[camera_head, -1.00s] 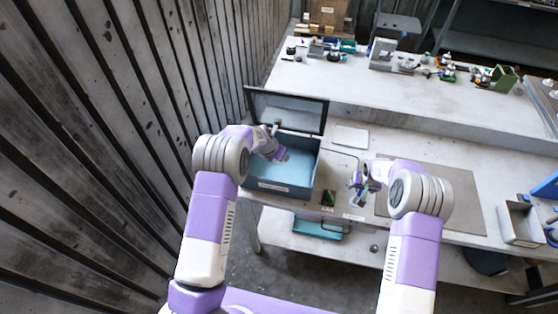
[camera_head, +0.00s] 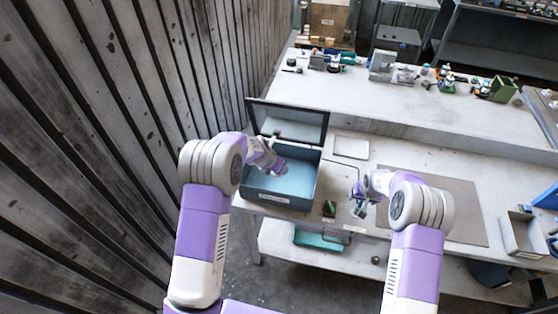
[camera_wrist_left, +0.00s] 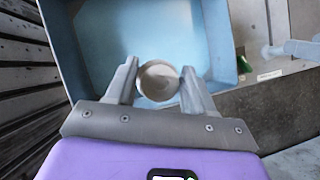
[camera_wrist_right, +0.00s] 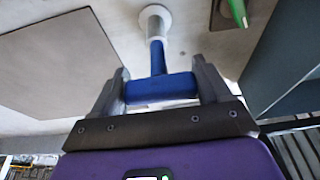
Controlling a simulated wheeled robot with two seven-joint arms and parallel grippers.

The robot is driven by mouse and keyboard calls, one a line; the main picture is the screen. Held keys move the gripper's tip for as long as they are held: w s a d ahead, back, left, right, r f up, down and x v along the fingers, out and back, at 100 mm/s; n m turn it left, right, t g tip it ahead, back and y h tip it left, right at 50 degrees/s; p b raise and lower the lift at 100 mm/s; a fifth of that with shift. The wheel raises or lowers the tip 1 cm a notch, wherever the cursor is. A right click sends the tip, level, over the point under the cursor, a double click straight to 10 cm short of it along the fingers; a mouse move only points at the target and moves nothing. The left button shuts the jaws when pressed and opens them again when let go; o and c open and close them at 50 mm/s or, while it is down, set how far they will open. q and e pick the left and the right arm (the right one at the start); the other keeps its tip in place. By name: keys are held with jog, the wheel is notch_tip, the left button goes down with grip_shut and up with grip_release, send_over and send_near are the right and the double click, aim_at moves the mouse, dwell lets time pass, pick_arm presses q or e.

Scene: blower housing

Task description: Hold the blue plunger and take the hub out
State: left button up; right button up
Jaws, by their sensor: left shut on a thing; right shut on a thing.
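A pale round hub (camera_wrist_left: 158,80) sits between the fingers of my left gripper (camera_wrist_left: 160,72), which is shut on it. In the head view my left gripper (camera_head: 280,168) is over the open blue box (camera_head: 275,197); the hub's height above the box floor is unclear. My right gripper (camera_wrist_right: 160,82) is shut on the crossbar of the blue plunger (camera_wrist_right: 160,88). The plunger's stem runs to a pale cylinder with a round flange (camera_wrist_right: 155,20) at the bench. In the head view my right gripper (camera_head: 358,206) is right of the box, and the plunger is small there.
The box's lid (camera_head: 288,122) stands open at its back. A green part (camera_head: 329,209) lies between the box and my right gripper. A grey-brown mat (camera_head: 455,215) lies on the right, with a grey bin (camera_head: 522,235) beyond. A wooden wall is close on the left.

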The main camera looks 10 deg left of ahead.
pick_arm(q)
jog(key=s, duration=1)
jog(key=shift+s, duration=0.25)
pick_arm(e)
jog(key=shift+r, duration=2.2)
jog(key=o, duration=1)
jog(key=shift+r, duration=0.1)
